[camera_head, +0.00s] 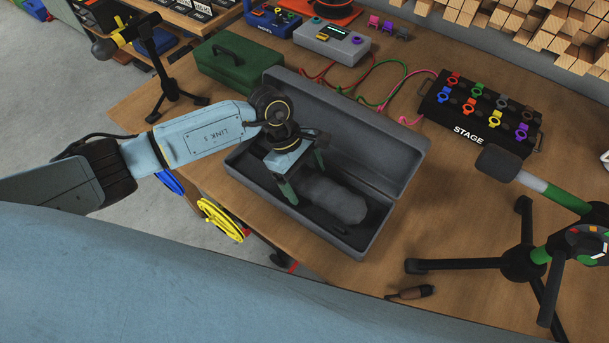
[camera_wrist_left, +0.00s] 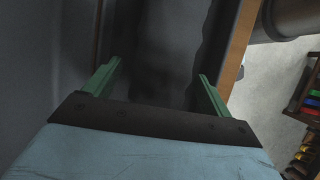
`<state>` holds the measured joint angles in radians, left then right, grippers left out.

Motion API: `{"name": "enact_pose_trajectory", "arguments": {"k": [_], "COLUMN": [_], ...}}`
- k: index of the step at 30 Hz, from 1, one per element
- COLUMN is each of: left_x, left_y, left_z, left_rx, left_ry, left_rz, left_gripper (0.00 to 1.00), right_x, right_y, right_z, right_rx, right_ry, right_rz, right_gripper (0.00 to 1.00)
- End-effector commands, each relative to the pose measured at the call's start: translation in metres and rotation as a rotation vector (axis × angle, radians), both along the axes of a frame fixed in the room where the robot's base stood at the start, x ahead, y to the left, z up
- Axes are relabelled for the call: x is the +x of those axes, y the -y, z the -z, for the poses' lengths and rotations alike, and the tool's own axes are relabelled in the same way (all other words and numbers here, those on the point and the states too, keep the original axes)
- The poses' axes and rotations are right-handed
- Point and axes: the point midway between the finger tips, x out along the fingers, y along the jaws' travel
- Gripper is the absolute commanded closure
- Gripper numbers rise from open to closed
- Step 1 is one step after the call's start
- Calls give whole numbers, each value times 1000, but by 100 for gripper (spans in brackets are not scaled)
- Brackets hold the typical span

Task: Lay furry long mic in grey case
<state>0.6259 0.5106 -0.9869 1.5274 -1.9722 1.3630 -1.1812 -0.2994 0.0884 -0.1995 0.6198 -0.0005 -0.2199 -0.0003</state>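The grey case (camera_head: 400,145) stands open on the table, its lid tilted back. The furry long mic (camera_head: 338,200), a grey fuzzy cylinder, lies inside the case's lower tray, toward the right part. My left gripper (camera_head: 304,175) is over the left part of the case, its green fingers reaching down near the mic's left end. In the left wrist view the fingers of the left gripper (camera_wrist_left: 158,85) stand wide apart, with dark grey surface beyond them. I cannot tell whether they touch the mic. My right gripper is not in view.
A green toolbox (camera_head: 235,65) stands behind the case. A black stage box (camera_head: 480,110) and a microphone stand (camera_head: 522,262) are to the right. A small dark connector (camera_head: 410,293) lies near the front edge.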

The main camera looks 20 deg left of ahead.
Motion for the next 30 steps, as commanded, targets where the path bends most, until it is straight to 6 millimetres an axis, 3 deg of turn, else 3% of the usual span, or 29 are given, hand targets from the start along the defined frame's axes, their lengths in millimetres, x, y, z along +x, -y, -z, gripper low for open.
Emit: {"name": "enact_pose_trajectory", "arguments": {"k": [7, 11, 24, 30], "left_x": [0, 3, 15, 18], "left_y": [-1, -5, -40, -49], "left_z": [-1, -12, -96, -118], "left_rx": [1, 0, 1, 1], "left_ry": [-1, 2, 4, 1], "left_rz": [0, 0, 0, 0], "left_gripper": [17, 17, 17, 17], "right_x": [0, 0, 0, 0], "right_y": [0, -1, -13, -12], "right_z": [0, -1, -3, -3], "right_rx": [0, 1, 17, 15], "right_ry": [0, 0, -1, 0], "right_rz": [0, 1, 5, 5], "right_gripper": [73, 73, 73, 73]}}
